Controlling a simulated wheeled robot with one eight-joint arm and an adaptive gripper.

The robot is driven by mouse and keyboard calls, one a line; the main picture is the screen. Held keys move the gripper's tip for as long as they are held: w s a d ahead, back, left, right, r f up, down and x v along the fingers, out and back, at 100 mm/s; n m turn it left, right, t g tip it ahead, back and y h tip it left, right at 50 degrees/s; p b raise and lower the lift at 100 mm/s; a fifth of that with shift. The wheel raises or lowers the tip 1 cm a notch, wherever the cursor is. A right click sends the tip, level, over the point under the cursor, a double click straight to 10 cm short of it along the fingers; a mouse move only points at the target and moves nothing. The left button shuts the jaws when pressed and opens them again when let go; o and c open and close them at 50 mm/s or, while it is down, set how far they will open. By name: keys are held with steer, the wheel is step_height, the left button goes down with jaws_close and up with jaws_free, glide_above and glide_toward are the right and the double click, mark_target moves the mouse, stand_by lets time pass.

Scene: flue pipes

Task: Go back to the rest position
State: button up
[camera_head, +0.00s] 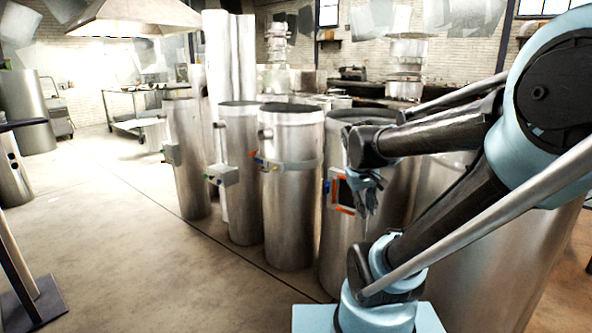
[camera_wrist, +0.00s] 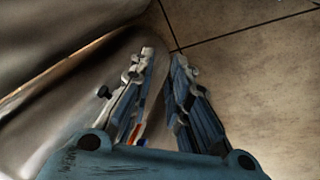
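My gripper (camera_head: 366,198) hangs at the end of my bent arm, in front of the flue pipe (camera_head: 337,245) at the right of the row. In the wrist view my gripper (camera_wrist: 164,56) points down with its two blue-grey fingers apart and a narrow gap between the tips. Nothing is seen held between them. A small panel with an orange-red edge (camera_head: 345,192) is on that pipe, right beside the gripper. I cannot tell whether the fingers touch it. In the wrist view the metal pipe surface (camera_wrist: 60,100) fills the left side.
More upright flue pipes stand in a row, one with a blue-grey band (camera_head: 290,163), one with a grey box (camera_head: 222,174). A larger metal cylinder (camera_head: 520,250) stands behind my arm. Open floor (camera_head: 120,230) lies left. A dark-based stand (camera_head: 32,300) is at the lower left.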

steer(key=s+a+f+m+y, duration=0.2)
steer(key=s+f, duration=0.4)
steer(key=s, duration=0.3)
steer(key=shift+s+a+f+m+y, duration=0.15)
steer(key=shift+s+f+m+y, duration=0.15)
steer(key=shift+s, duration=0.1)
steer(key=shift+w+f, duration=0.15)
steer(key=shift+w, duration=0.25)
steer(key=shift+c, duration=0.6)
